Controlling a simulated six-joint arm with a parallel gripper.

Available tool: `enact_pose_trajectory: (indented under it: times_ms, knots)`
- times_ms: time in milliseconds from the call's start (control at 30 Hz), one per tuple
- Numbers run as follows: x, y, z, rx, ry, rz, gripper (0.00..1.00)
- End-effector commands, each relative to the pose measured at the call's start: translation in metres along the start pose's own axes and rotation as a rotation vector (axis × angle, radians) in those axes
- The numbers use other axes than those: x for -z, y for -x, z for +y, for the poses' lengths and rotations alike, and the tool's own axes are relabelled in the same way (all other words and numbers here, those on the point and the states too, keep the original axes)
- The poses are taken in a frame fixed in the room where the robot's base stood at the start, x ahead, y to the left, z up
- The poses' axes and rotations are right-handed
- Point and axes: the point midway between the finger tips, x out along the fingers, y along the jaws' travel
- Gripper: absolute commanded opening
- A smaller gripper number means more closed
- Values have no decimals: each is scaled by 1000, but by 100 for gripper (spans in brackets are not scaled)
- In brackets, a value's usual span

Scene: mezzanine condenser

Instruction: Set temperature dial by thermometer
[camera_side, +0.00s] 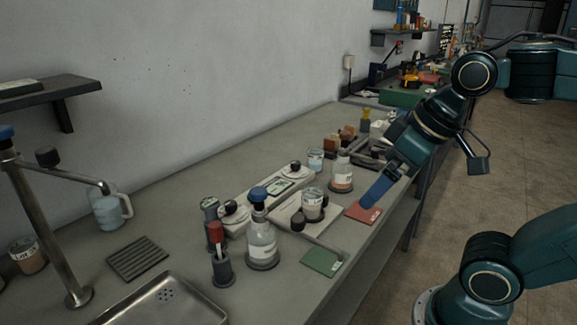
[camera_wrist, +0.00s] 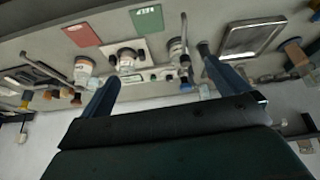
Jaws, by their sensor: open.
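A long white unit with a small dark display (camera_side: 285,188) lies on the bench. A round dial-like knob (camera_side: 294,167) sits at its far end and another (camera_side: 232,209) at its near end; I cannot tell which is the temperature dial. A white plate (camera_side: 286,214) beside it bears a labelled jar (camera_side: 313,204); the plate also shows in the wrist view (camera_wrist: 142,47). I cannot make out a thermometer for sure. My gripper (camera_side: 372,200) hangs open above the bench's front edge, over or near the red mat, apart from the unit. Its spread fingers show in the wrist view (camera_wrist: 165,80).
A blue-capped bottle (camera_side: 261,243), a red-topped holder (camera_side: 220,260) and an orange-filled bottle (camera_side: 342,176) crowd the unit. A red mat (camera_side: 363,213) and a green mat (camera_side: 322,262) lie along the front edge. A sink (camera_side: 170,302) and tap are at the near left.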

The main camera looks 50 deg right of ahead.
Motion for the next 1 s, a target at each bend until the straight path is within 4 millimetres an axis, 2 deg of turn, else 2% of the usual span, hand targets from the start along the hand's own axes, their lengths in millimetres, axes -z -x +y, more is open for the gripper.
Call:
enact_pose_trajectory:
  times_ms: [100,267,500,533,767,1000]
  knots:
    - [-13,-5,0,-3,-41,14,100]
    - [-18,-7,0,-4,-59,18,100]
    - [-10,-5,1,-3,-32,11,53]
    - [-8,-5,1,-3,-23,7,52]
    - [28,0,2,1,115,-34,52]
    - [83,-2,5,19,334,-95,52]
